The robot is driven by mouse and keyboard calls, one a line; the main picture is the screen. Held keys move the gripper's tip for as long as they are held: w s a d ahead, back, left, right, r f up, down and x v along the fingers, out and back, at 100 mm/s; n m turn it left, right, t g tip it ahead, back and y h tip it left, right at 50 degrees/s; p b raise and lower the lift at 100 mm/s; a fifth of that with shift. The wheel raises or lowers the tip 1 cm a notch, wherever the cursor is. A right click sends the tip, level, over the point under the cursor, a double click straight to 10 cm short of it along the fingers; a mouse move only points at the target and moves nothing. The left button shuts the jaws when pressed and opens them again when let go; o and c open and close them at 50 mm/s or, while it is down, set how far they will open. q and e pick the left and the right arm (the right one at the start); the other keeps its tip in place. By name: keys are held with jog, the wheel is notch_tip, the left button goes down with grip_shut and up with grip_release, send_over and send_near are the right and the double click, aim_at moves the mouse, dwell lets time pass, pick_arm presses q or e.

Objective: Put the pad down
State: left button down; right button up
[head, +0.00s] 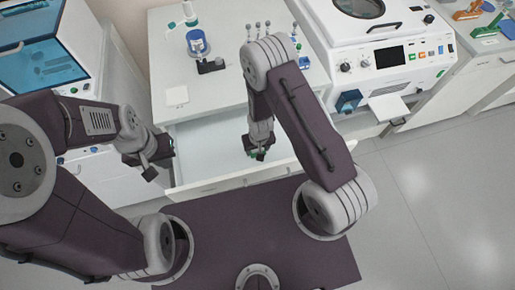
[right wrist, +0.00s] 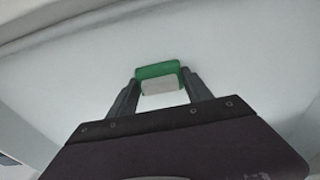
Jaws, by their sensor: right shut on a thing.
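The pad (right wrist: 158,76), a small block with a green top and a pale grey-white side, is held between the two fingers of my right gripper (right wrist: 160,88) in the right wrist view. In the head view my right gripper (head: 258,152) hangs over the open drawer (head: 215,150), with a bit of green at its tip. Whether the pad touches the drawer floor cannot be told. My left gripper (head: 151,166) is at the drawer's left side, apart from the pad; its finger opening is unclear.
The white bench (head: 225,100) above the drawer holds a white square (head: 177,96), a blue-and-white container (head: 197,43) and a dark holder (head: 211,65). A white machine (head: 385,50) stands to the right. The drawer's visible floor looks mostly clear.

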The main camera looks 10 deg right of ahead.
jog(key=o, duration=1.5)
jog(key=shift+c, duration=0.2)
jog(key=shift+s+f, duration=0.1)
notch_tip(320, 180, up, 23)
jog(key=s+d+p, duration=0.3)
jog(key=p, duration=0.3)
jog(key=s+d+r+b, duration=0.2)
jog(key=s+d+r, duration=0.2)
jog(key=s, duration=0.1)
jog(key=shift+m, duration=0.3)
